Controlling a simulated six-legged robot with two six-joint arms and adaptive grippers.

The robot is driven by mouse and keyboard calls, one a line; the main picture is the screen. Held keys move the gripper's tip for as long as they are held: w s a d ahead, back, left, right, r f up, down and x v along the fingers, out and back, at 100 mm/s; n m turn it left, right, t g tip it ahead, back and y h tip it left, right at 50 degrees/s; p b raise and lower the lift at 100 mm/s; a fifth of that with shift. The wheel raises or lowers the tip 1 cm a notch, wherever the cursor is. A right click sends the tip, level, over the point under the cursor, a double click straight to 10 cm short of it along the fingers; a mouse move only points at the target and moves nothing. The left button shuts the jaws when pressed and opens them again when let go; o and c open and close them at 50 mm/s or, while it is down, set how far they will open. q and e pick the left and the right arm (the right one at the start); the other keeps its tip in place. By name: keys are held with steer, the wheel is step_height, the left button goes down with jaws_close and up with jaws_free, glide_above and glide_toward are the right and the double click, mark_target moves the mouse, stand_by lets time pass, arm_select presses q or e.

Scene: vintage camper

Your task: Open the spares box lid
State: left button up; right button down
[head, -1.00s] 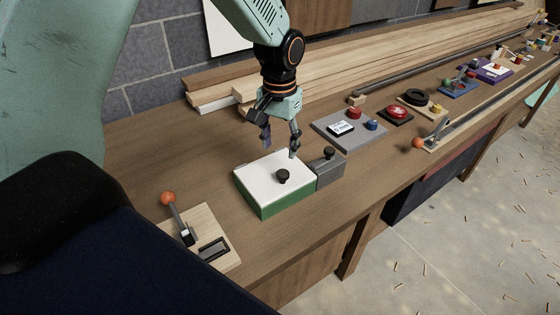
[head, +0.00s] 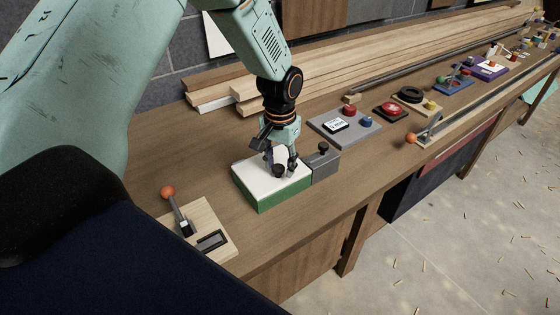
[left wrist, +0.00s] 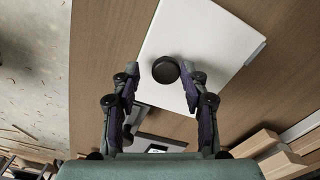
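The spares box (head: 283,197) is green with a white lid (head: 250,173) and sits on the wooden bench, lid down. A round black knob (head: 278,171) stands on the lid; it also shows in the left wrist view (left wrist: 165,69). My left gripper (head: 281,170) is low over the lid, at the knob. In the left wrist view its fingers (left wrist: 160,82) are apart, with the knob just beyond the tips, nearer the right finger. I cannot tell whether that finger touches it. My right gripper is not in view.
A grey block with a black knob (head: 323,161) adjoins the box's right side. An orange-knobbed lever (head: 182,214) stands at front left. A grey button panel (head: 345,127) is to the right; timber (head: 330,75) lies behind.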

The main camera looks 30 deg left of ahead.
arm_select(q)
steer(key=shift+w+a+f, duration=0.4)
steer(key=shift+a+f, duration=0.05)
steer(key=shift+a, duration=0.1)
steer(key=shift+c, duration=2.2)
steer(key=shift+s+d+r, duration=0.25)
steer(key=shift+d, duration=0.05)
steer(key=c, duration=0.3)
steer(key=shift+a+f, duration=0.1)
steer(key=shift+a, duration=0.1)
jaws_close()
steer(key=shift+d, duration=0.1)
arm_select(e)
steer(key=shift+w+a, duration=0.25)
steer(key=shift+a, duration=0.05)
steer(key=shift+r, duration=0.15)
